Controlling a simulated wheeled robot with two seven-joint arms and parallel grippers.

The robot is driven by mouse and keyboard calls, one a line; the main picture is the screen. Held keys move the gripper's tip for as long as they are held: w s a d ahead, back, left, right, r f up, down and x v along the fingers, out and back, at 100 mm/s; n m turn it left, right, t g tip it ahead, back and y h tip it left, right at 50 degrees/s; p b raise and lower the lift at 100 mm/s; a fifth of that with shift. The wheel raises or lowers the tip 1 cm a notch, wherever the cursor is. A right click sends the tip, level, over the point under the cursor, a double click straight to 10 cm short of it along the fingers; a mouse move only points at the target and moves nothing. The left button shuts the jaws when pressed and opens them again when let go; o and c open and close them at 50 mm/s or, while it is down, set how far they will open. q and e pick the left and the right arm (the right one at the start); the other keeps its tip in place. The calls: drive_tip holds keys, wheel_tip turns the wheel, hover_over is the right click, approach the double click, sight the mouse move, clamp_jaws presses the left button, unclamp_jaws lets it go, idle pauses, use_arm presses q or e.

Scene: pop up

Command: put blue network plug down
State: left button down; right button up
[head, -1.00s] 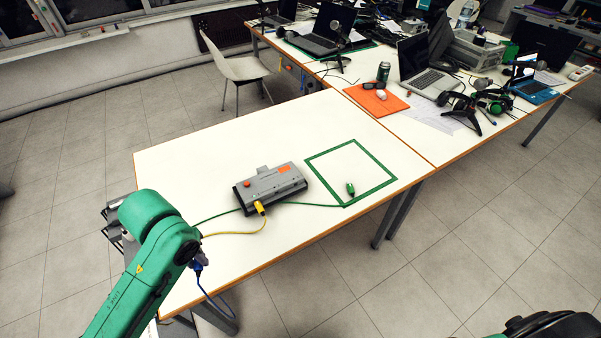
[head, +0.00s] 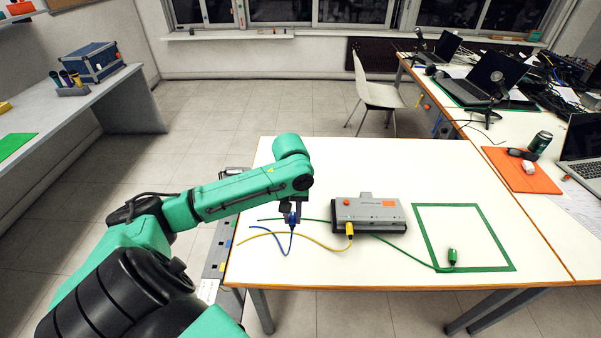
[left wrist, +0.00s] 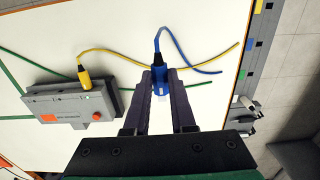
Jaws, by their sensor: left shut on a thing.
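My left gripper (head: 292,221) is over the left part of the white table (head: 330,275), left of the grey box. It is shut on the blue network plug (left wrist: 158,68), which also shows small between the fingers in the head view (head: 293,216). In the left wrist view the plug sits between both fingertips (left wrist: 160,78), its blue cable (left wrist: 180,50) curving away to the right. I cannot tell whether the plug touches the table. My right gripper is in neither current view.
The grey network box (head: 368,213) has a yellow plug (head: 349,230) in its front. A green plug (head: 452,256) lies at the green taped square's (head: 486,268) front edge. Yellow and green cables cross near my gripper. Bare table lies in front of the box.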

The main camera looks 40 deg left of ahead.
sight(294, 249)
use_arm(q)
wheel_tip(294, 249, down, 14)
drive_tip(key=shift+r, duration=0.15)
drive_tip(key=c, duration=0.8)
unclamp_jaws()
drive_tip(key=shift+o, duration=0.2)
wheel_tip(294, 249, up, 12)
drive_tip(key=shift+r, duration=0.1)
